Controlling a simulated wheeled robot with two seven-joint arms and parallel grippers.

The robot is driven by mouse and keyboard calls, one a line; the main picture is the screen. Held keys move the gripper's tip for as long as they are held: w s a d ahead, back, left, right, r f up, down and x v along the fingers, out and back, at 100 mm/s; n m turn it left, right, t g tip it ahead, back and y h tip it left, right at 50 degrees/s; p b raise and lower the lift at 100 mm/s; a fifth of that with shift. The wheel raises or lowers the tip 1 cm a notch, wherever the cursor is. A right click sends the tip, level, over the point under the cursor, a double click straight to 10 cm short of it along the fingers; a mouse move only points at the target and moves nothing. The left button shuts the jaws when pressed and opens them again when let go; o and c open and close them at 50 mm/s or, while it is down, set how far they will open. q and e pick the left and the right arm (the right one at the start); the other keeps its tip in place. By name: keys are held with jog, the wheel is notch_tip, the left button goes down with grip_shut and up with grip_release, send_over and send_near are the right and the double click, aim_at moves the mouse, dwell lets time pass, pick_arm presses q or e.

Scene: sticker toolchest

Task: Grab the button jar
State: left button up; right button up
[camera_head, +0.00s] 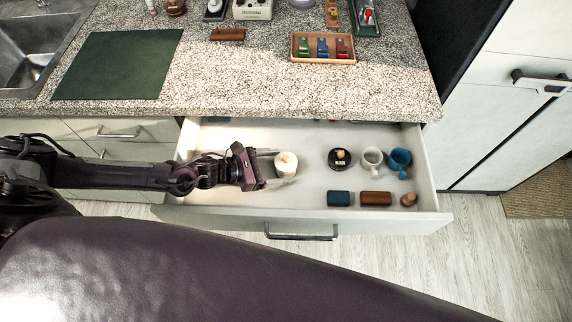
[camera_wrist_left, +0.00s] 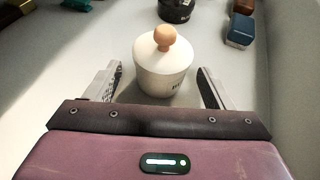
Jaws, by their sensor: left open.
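The button jar, which I take to be the white lidded jar (camera_head: 286,164) with a round wooden knob, stands upright in the open drawer. In the left wrist view the jar (camera_wrist_left: 162,66) is just ahead, between the fingers, with part of some dark lettering on its side. My left gripper (camera_head: 284,167) reaches into the drawer from the left. It is open, with one finger on each side of the jar. In the left wrist view there is a gap between the jar and each finger (camera_wrist_left: 160,86). My right gripper is not in view.
The drawer (camera_head: 235,137) also holds a black pot (camera_head: 339,160), a white mug (camera_head: 371,159), a blue mug (camera_head: 400,161), a blue box (camera_head: 338,198), a brown box (camera_head: 376,198) and a small brown item (camera_head: 408,199). The counter (camera_head: 230,85) overhangs its back.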

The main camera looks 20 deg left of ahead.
aim_at(285, 166)
pick_arm(q)
jog(key=x, duration=0.3)
jog(key=shift+d, duration=0.15)
jog(key=c, duration=1.2)
